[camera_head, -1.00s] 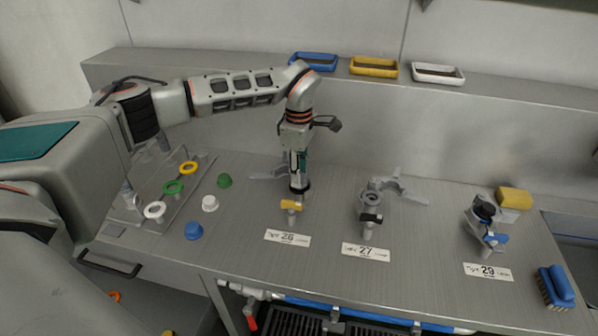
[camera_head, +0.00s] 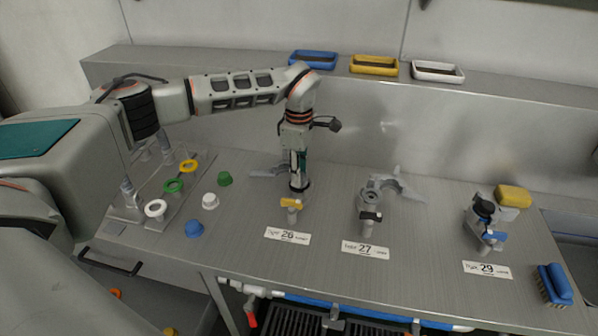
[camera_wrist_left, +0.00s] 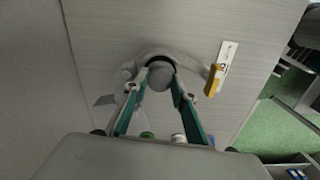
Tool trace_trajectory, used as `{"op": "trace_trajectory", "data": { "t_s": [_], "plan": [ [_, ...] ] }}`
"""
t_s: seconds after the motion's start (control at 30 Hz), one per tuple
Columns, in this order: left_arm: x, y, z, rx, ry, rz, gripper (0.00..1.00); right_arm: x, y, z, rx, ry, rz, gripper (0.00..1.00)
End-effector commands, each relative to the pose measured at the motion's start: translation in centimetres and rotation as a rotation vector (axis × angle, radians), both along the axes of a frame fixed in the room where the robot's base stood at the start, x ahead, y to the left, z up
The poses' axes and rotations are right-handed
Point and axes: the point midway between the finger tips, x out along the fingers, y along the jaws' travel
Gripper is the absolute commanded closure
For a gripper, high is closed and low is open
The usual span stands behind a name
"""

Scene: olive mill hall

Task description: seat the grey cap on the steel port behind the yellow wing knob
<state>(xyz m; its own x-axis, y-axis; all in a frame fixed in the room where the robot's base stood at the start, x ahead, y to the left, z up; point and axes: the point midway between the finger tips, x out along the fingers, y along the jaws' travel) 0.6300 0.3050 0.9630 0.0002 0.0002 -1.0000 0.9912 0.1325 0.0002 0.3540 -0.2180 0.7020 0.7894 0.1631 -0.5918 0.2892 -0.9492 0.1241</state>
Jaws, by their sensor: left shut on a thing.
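My left gripper (camera_head: 299,183) points down at the station labelled 26, just behind the yellow wing knob (camera_head: 291,202). In the left wrist view its fingers (camera_wrist_left: 160,84) are shut on the grey cap (camera_wrist_left: 160,75). The cap sits within the outline of a dark ring on the steel port (camera_wrist_left: 150,54); whether it is seated or just above cannot be told. The yellow wing knob also shows in the wrist view (camera_wrist_left: 213,80), right of the fingers. In the head view the gripper hides the cap and most of the port. My right gripper is not in view.
Station 27 has an open port (camera_head: 372,196) with a black knob; station 29 has a black top (camera_head: 484,208) and blue knob. Left lie a clear rack (camera_head: 130,208) with coloured rings and loose green (camera_head: 225,179), white (camera_head: 210,201) and blue (camera_head: 194,229) caps. Trays line the back ledge.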

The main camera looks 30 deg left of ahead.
Motion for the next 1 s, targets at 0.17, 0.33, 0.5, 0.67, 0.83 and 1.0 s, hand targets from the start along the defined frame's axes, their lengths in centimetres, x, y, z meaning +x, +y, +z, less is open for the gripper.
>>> {"op": "trace_trajectory", "data": {
  "t_s": [0.17, 0.33, 0.5, 0.67, 0.83, 1.0],
  "plan": [
    [0.02, -0.01, -0.17, 0.000, 0.000, 0.000, 0.94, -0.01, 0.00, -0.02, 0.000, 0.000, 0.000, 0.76],
    [0.06, -0.01, -0.26, 0.000, -0.001, 0.000, 0.94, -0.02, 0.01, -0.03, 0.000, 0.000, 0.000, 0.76],
    [0.04, 0.00, -0.27, 0.000, -0.001, 0.000, 0.55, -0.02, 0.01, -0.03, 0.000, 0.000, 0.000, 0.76],
    [0.03, -0.01, -0.28, 0.000, -0.001, 0.000, 0.55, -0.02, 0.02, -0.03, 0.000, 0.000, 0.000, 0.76],
    [0.03, 0.00, -0.29, 0.000, 0.000, 0.000, 0.39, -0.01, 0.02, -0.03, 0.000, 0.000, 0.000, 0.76],
    [0.09, 0.02, -0.24, 0.000, -0.002, 0.000, 0.35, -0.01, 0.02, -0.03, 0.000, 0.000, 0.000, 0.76]
  ]
}}
